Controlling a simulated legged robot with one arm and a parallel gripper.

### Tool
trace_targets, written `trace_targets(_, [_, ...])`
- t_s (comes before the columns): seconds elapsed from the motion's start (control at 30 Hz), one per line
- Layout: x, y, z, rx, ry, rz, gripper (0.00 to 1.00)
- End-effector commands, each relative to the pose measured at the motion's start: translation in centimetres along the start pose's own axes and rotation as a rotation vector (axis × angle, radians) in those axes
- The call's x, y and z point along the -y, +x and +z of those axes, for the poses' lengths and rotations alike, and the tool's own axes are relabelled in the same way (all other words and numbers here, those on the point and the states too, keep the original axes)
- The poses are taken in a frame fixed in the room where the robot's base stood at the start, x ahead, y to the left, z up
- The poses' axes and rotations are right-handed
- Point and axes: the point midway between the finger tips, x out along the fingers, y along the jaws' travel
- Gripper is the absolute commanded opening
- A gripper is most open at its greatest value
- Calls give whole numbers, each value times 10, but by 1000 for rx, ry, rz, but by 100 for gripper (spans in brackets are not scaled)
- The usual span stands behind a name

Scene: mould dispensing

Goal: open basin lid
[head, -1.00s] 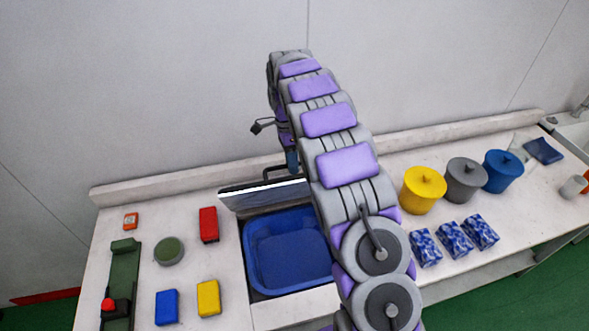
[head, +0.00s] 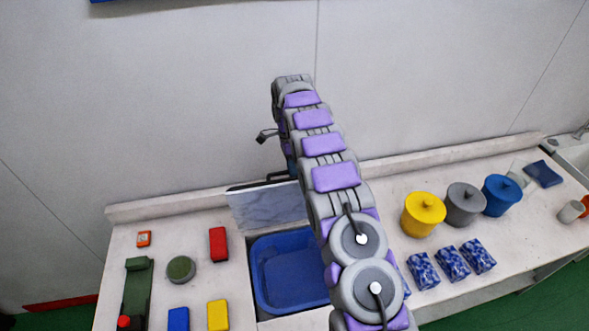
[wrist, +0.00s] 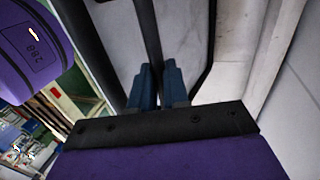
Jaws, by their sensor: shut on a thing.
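The blue basin (head: 290,275) is sunk in the counter and shows open from above. Its marble-patterned lid (head: 265,208) stands tilted up along the basin's back edge, its face towards me. A dark handle (head: 281,178) shows at the lid's top edge. In the wrist view a dark bar of the handle (wrist: 149,30) runs down between the blue fingers of my gripper (wrist: 159,76), which is shut on it. In the head view my arm hides most of the gripper and the right part of the lid and basin.
Left of the basin lie a red block (head: 218,244), a yellow block (head: 217,315), a blue block (head: 178,319) and a round green-topped dish (head: 181,269). The wall is close behind.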

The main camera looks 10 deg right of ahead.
Motion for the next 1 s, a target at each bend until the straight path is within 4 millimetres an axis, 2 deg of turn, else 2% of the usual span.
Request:
trace_targets(0.03, [4, 10, 2, 1, -4, 16, 0])
trace_targets(0.07, [5, 10, 2, 1, -4, 18, 0])
trace_targets(0.57, [26, 5, 1, 1, -3, 20, 0])
trace_targets(1.0, [28, 5, 2, 1, -4, 38, 0])
